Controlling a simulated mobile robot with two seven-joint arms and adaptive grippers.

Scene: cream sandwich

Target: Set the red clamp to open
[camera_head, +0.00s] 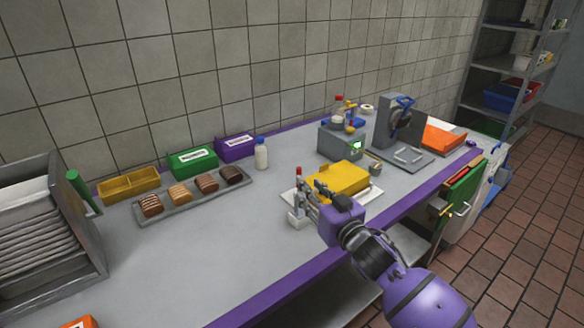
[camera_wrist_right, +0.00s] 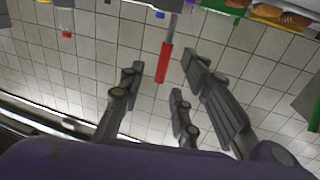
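The red clamp (camera_head: 298,171) shows as a small red upright tip on a grey-white fixture (camera_head: 299,214) at the table's front side. In the right wrist view its red handle (camera_wrist_right: 164,62) is a long red bar, with a grey part beyond it. My right gripper (camera_head: 314,190) is just beside the fixture, partly covering it. In the right wrist view the right gripper (camera_wrist_right: 162,85) has its fingers spread, and the red handle shows in the gap between them. No contact with the handle is clear. My left gripper is in neither view.
A yellow block (camera_head: 343,178) on a white plate (camera_head: 374,193) lies just right of the fixture. A tray of bars (camera_head: 190,199), a white bottle (camera_head: 261,155) and a grey machine (camera_head: 340,140) stand behind.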

